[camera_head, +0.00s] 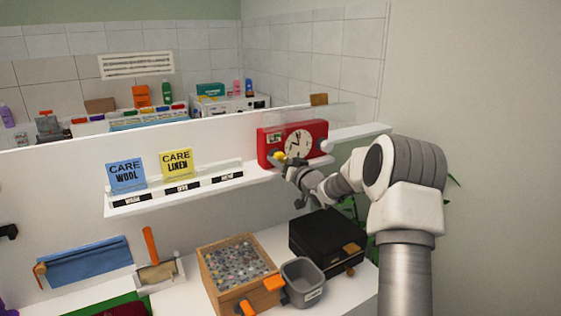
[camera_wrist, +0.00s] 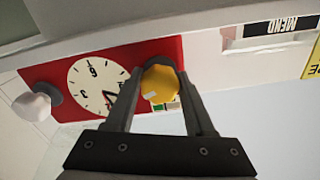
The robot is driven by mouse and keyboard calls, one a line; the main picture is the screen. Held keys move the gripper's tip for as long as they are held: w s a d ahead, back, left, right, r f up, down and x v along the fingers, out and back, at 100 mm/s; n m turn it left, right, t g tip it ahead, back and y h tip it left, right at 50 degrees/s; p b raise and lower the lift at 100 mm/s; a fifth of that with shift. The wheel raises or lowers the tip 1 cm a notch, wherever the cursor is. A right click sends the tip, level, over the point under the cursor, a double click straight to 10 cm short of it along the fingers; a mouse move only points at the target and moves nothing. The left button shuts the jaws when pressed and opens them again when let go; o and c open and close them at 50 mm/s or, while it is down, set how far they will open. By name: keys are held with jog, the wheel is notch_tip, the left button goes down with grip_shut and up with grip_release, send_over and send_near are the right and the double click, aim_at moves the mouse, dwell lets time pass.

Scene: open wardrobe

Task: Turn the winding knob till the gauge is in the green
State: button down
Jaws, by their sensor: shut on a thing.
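A red timer box (camera_head: 318,129) with a round white dial (camera_head: 299,143) stands on the white shelf in the head view. It also shows in the wrist view (camera_wrist: 150,52), rotated, with its dial (camera_wrist: 97,82). A yellow winding knob (camera_wrist: 160,82) sits on its front face. My gripper (camera_wrist: 157,84) is shut on the knob, one finger on each side; in the head view my gripper (camera_head: 287,165) is at the box's lower left. The small gauge (camera_head: 274,137) shows green and white patches, partly hidden by a finger in the wrist view; its pointer cannot be read.
A grey-white round knob (camera_wrist: 32,105) sticks out at the box's other end. Blue (camera_head: 126,175) and yellow (camera_head: 176,163) care cards stand on the shelf to the left. Below are a black box (camera_head: 325,238), a grey bin (camera_head: 303,283) and a wooden tray (camera_head: 207,262).

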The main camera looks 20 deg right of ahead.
jog(key=shift+c, duration=1.3)
grip_release()
jog(key=shift+s, duration=0.1)
jog(key=s+d+b, duration=0.2)
jog(key=s+d, duration=0.1)
jog(key=s, duration=1.4)
jog(key=shift+d, duration=0.15)
